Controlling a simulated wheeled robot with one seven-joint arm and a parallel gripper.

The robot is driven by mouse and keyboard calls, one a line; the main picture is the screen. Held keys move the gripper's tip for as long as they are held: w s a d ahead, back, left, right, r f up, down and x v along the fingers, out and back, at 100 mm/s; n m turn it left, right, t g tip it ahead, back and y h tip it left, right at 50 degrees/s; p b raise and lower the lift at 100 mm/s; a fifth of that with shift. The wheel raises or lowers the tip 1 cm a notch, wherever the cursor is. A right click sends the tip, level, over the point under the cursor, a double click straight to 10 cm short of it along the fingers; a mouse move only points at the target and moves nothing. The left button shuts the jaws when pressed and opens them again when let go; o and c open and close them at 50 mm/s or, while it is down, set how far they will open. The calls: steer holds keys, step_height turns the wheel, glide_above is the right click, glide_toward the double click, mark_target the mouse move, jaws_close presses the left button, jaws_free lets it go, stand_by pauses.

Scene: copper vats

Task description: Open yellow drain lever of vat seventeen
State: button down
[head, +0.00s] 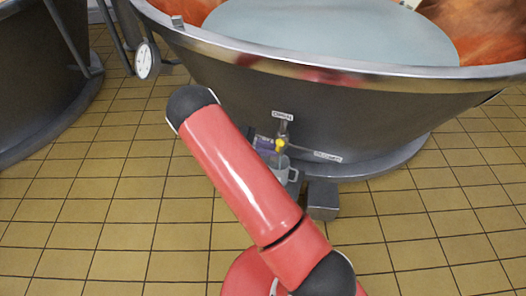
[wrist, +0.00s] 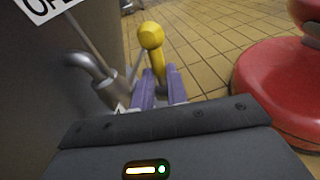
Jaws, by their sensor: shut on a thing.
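The yellow drain lever (head: 280,144) is low on the outer wall of the large steel vat (head: 235,85), below an OPEN label (head: 282,116). A second label, which seems to read CLOSED (head: 327,156), is lower to the right. In the wrist view the yellow lever (wrist: 151,36) has a round knob and a short stem. My gripper's purple fingers (wrist: 160,88) are shut on the lever's stem, with the knob above them. A grey bent drain pipe (wrist: 92,70) is just left of the fingers. My arm hides part of the vat's lower wall. No vat number is readable.
A grey box (head: 322,200) stands on the tiled floor (head: 395,235) by the vat's base. A white dial gauge (head: 147,61) is at the vat's left side. Another dark vat (head: 30,75) is at far left. Tiled floor between the vats is clear.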

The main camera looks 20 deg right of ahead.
steer(key=shift+w+a+f+g+h+b, duration=0.15)
steer(key=shift+g+h+b, duration=0.1)
steer(key=shift+h, duration=0.2)
steer(key=shift+w+a+f+g+h+b, duration=0.15)
steer(key=shift+g+h, duration=0.1)
steer(key=shift+h, duration=0.2)
steer(key=shift+n, duration=0.3)
steer(key=c, duration=1.4)
jaws_free()
steer(key=b+v, duration=0.1)
steer(key=v, duration=0.6)
steer(key=shift+w+a, duration=0.15)
steer(key=shift+a, duration=0.25)
